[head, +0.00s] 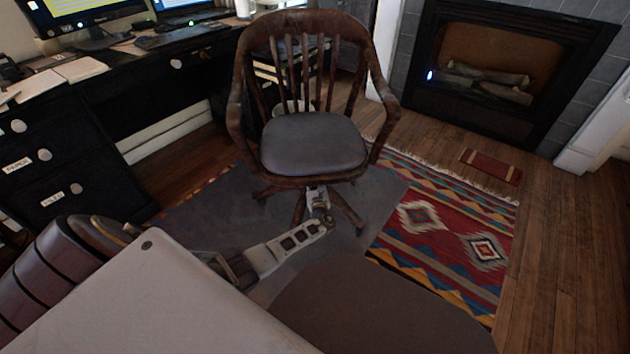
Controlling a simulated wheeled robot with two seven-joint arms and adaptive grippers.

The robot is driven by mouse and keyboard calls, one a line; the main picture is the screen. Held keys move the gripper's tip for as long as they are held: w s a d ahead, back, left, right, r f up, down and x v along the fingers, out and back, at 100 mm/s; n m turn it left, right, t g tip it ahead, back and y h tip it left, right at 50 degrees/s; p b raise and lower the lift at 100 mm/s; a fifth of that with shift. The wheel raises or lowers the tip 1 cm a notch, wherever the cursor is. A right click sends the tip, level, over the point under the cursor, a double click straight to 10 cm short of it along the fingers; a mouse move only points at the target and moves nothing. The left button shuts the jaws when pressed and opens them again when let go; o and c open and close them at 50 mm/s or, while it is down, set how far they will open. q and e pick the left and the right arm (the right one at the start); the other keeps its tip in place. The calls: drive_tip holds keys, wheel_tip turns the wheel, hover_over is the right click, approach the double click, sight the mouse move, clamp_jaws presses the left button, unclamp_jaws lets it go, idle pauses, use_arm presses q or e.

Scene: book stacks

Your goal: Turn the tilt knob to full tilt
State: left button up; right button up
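A dark wooden swivel armchair (238,95) with a grey seat pad (312,143) stands upright in the middle of the head view, facing me. My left gripper (317,192) reaches in from the lower left and is at the front underside of the seat, in front of the chair's central post. It is small and dark here, and I cannot tell if its fingers are open or shut. I cannot make out the tilt knob; the gripper and the seat's shadow cover that area. My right gripper is not in view.
A black desk (150,75) with drawers and monitors stands at the left. A fireplace (505,70) is at the back right. A patterned rug (450,235) lies right of the chair, on a wooden floor (565,230) with clear room at the far right.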

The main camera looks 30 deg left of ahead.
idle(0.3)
use_arm(q)
drive_tip(key=o, duration=1)
drive_tip(key=shift+o, duration=0.2)
drive_tip(key=shift+s+d, duration=0.1)
drive_tip(key=shift+s, duration=0.05)
drive_tip(key=v, duration=1.1)
drive_tip(key=shift+s+d, duration=0.2)
drive_tip(key=shift+s, duration=0.1)
drive_tip(key=c, duration=0.3)
